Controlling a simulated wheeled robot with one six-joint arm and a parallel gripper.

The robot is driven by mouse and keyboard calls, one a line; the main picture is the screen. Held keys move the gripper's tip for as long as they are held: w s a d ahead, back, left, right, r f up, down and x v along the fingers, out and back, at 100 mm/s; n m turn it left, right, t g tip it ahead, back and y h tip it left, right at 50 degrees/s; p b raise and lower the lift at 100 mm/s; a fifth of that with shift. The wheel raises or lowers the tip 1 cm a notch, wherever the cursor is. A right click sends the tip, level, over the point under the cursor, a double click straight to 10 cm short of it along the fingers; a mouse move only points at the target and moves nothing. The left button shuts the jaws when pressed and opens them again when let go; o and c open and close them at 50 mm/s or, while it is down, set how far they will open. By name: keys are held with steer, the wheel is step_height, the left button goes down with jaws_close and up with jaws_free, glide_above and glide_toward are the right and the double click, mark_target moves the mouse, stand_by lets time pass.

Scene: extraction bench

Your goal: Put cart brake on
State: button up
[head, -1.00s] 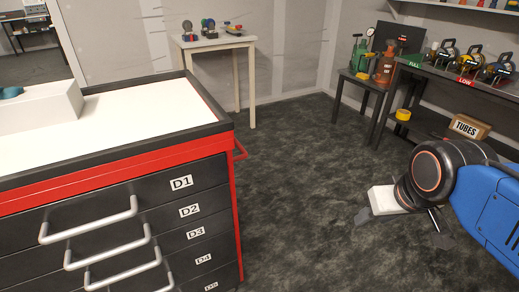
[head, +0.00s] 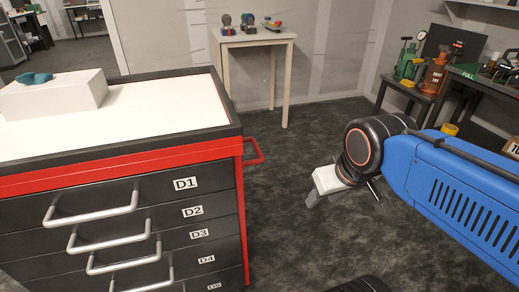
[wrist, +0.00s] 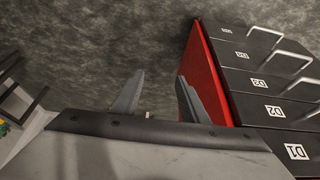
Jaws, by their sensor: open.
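The cart is a red and black drawer cabinet (head: 240,215) with a white top, filling the left of the head view. Drawers D1 to D5 face me with silver handles, and all look shut. A red bar handle (head: 262,150) sticks out of its right side. The cart's foot and wheels are out of frame, and I cannot make out a brake. My gripper (head: 315,198) is in the air to the right of the cart, apart from it. In the wrist view my gripper (wrist: 156,92) has its fingers spread with nothing held. The cart's red side (wrist: 205,65) shows just right of them.
A teal object (head: 36,78) lies on a white block (head: 55,95) on the cart top. A small table (head: 255,40) with several items stands behind. Dark floor between is clear.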

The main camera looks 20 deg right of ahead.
steer(key=shift+c, duration=0.2)
steer(key=shift+c, duration=0.7)
step_height(320, 180, up, 14)
steer(key=f+g+y, duration=0.1)
steer(key=g+y, duration=0.1)
steer(key=g, duration=0.3)
glide_above(258, 147)
steer(key=d, duration=0.3)
steer(key=a+f, duration=0.1)
steer(key=f, duration=0.4)
steer(key=a+f, duration=0.1)
steer(key=f, duration=1)
steer(key=shift+s+a+f, duration=0.1)
steer(key=shift+a+f, duration=0.05)
steer(key=shift+a, duration=0.25)
jaws_close()
